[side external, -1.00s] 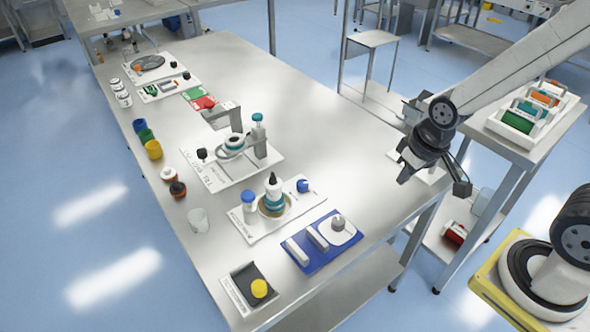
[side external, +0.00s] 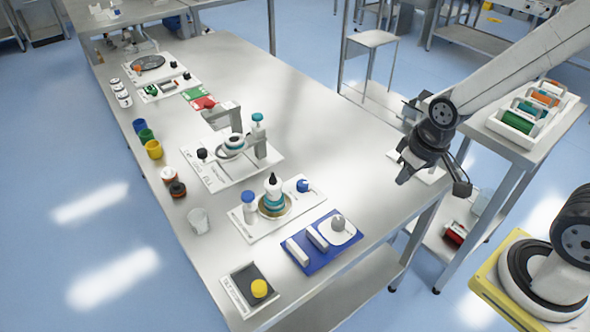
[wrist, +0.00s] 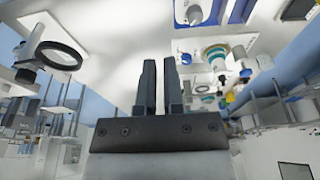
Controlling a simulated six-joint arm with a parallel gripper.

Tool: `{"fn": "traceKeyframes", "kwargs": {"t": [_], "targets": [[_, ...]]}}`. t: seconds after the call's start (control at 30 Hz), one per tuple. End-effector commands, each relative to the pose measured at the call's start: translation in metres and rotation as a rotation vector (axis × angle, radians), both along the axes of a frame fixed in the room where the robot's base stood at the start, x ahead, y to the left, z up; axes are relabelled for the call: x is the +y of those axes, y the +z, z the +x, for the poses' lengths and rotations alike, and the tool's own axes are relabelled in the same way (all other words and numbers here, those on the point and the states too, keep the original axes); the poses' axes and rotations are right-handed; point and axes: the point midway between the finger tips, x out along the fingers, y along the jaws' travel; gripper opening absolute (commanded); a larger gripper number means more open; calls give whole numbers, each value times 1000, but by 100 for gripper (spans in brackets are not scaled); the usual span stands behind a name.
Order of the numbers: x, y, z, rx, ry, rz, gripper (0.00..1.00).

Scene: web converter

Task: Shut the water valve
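Two knobs could be the water valve, and the labels are too small to tell which. A teal knob (side external: 258,117) tops a grey post on a white board (side external: 222,182) with a tap arm and a teal-and-white round part (side external: 231,145). A blue knob (side external: 303,186) sits on another white board (side external: 248,231), beside a round part with a white bottle (side external: 272,182). My gripper (side external: 404,175) hangs over the table's right edge, well away from both knobs. In the wrist view its two dark fingers (wrist: 160,82) stand slightly apart with nothing between them.
Coloured cups (side external: 153,150) line the left edge. A side table (side external: 545,140) with racks stands right. The table's middle right is clear.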

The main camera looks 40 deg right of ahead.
Motion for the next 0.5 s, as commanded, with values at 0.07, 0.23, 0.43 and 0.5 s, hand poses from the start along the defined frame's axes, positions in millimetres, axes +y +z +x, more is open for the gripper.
{"fn": "traceKeyframes", "kwargs": {"t": [0.07,0.23,0.43,0.5], "targets": [[0,0,1,0,-4,1,38],[2,0,13,9,-42,11,84],[6,-3,48,37,-165,39,84],[8,-5,65,50,-227,52,84]]}}
